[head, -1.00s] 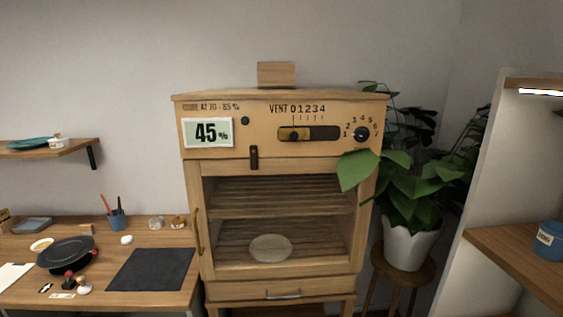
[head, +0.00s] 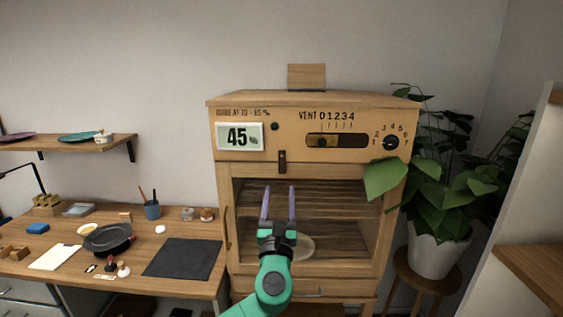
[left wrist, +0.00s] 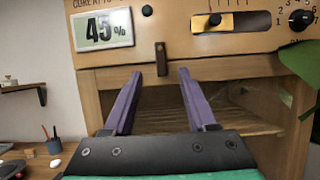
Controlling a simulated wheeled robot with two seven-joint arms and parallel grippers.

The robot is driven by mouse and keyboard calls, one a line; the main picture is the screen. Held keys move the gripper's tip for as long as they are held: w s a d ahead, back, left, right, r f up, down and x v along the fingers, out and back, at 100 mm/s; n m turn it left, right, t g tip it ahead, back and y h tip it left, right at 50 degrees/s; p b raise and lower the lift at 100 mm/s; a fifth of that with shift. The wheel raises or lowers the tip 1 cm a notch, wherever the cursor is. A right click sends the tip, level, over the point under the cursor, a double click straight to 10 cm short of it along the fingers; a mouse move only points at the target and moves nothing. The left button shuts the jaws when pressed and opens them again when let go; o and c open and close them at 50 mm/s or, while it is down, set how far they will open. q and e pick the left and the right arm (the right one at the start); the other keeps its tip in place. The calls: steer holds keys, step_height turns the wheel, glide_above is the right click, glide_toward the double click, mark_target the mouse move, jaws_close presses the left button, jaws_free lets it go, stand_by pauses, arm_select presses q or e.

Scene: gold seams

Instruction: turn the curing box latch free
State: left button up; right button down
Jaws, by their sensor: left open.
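The curing box (head: 230,185) is a wooden cabinet with a glazed door, and the door is closed. Its latch (head: 282,161) is a small dark upright bar at the top edge of the door; it also shows in the left wrist view (left wrist: 161,57). My left gripper (head: 278,188) is open and empty in front of the door, a little below the latch. In the left wrist view its two purple fingers (left wrist: 155,80) point toward the box, with the latch beyond and between their tips. My right gripper is not in view.
The panel has a display reading 45% (head: 239,136), a vent slider (head: 337,141) and a dial (head: 390,142). A potted plant (head: 435,205) stands close on the right, one leaf overlapping the box front. A workbench (head: 130,265) with a dark mat stands left.

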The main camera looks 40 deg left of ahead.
mark_target(282, 158)
arm_select(q)
steer(key=p+x, duration=0.3)
steer(key=x, duration=0.7)
steer(key=shift+w+a+r+p, duration=0.15)
steer(key=shift+w+p, duration=0.05)
steer(key=shift+p, duration=0.1)
steer(key=shift+w+a, duration=0.25)
steer(key=shift+w, duration=0.15)
jaws_close()
